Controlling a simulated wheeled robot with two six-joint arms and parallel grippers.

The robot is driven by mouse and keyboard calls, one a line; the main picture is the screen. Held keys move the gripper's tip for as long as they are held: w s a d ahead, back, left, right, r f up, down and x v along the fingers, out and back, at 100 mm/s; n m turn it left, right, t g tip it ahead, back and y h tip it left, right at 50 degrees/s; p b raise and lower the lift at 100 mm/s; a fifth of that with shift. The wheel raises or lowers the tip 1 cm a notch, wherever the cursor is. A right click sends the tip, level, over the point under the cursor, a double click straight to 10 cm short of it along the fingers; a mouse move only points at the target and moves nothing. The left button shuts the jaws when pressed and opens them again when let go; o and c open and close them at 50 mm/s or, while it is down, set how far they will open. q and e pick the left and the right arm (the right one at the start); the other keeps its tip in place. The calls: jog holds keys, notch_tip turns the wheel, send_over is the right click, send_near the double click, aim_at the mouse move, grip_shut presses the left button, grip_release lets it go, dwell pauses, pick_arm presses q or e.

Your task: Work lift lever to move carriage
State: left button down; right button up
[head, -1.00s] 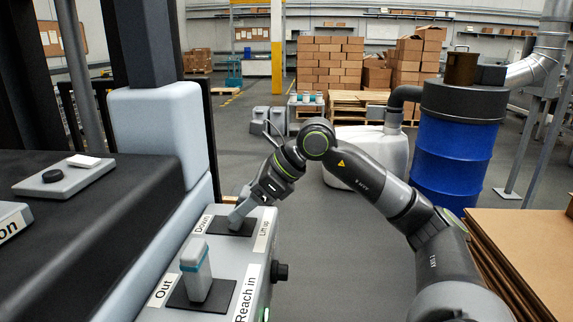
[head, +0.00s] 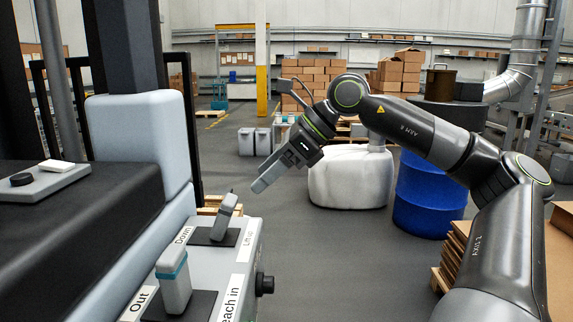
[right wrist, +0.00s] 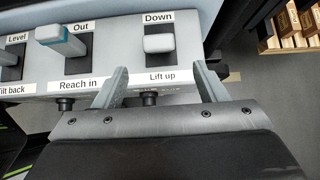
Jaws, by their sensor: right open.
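The lift lever (head: 225,214) is a grey handle on a black plate, between the "Down" label and the "Lift up" label, on a grey control box. It leans a little to the right in the head view. In the right wrist view the lift lever (right wrist: 159,43) shows beyond the fingers. My right gripper (head: 260,186) is up and to the right of the lever, apart from it. In the right wrist view my right gripper (right wrist: 162,88) is open and empty, its fingers spread wide. My left gripper is not in view. The carriage cannot be made out.
The reach lever (head: 174,280) with a blue band stands nearer on the same box. A black knob (head: 265,284) sticks out of the box's side. A white container (head: 350,177) and a blue drum (head: 428,195) stand beyond my right arm. Grey floor is clear right of the box.

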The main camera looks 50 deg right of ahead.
pick_arm(q)
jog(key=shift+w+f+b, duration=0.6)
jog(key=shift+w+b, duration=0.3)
jog(key=shift+b, duration=0.05)
pick_arm(e)
jog(key=shift+v, duration=2.3)
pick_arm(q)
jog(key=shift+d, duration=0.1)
